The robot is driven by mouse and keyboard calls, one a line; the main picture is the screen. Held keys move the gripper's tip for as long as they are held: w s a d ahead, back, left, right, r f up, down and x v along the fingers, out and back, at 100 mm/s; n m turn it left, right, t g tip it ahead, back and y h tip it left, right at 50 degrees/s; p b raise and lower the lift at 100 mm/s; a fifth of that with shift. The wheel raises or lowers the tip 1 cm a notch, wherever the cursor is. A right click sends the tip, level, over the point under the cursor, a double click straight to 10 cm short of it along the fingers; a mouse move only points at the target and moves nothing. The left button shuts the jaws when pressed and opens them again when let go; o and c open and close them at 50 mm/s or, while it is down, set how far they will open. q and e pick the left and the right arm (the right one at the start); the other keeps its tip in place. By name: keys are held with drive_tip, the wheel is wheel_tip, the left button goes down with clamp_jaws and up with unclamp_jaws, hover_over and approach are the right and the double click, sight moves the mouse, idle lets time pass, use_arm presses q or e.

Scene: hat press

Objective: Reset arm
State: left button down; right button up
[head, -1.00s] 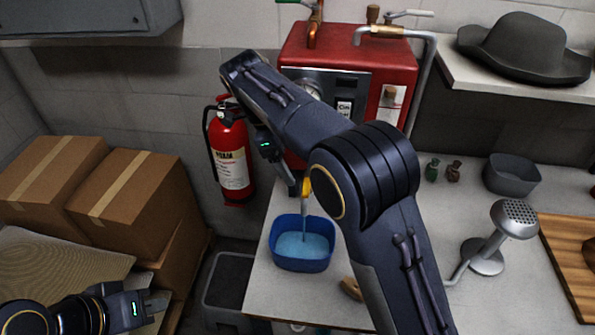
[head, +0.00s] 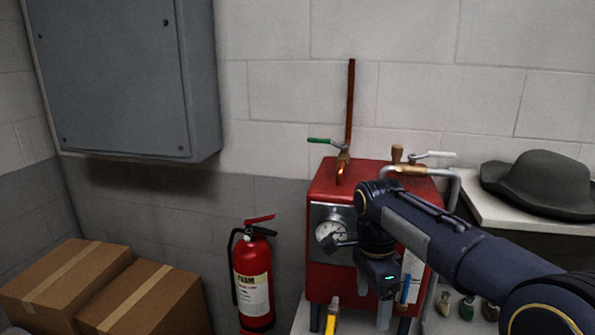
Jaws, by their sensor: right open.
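My right arm comes in from the lower right, in front of the red boiler (head: 330,190) with its round gauge (head: 329,232). My right gripper (head: 385,308) hangs pointing down before the boiler's front and is open. I see nothing held in it. The arm hides part of the boiler's front. My left gripper is out of view.
A yellow-handled part (head: 332,316) shows low at the boiler. A red fire extinguisher (head: 252,275) stands left of it, by cardboard boxes (head: 145,300). A grey wall cabinet (head: 115,75) hangs upper left. A dark hat (head: 545,183) rests on the right shelf (head: 480,210).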

drive_tip(key=s+d+n+t+y, duration=0.35)
drive_tip(key=s+d+n, duration=0.35)
drive_tip(key=s, duration=0.7)
drive_tip(key=s+a+f+n+t, duration=0.1)
drive_tip(key=s+f+n+t, duration=0.2)
drive_tip(key=s+f+n, duration=0.3)
drive_tip(key=s+n, duration=0.1)
drive_tip(key=s, duration=0.3)
drive_tip(key=shift+s+y, duration=0.25)
drive_tip(key=shift+y, duration=0.1)
idle(5.2)
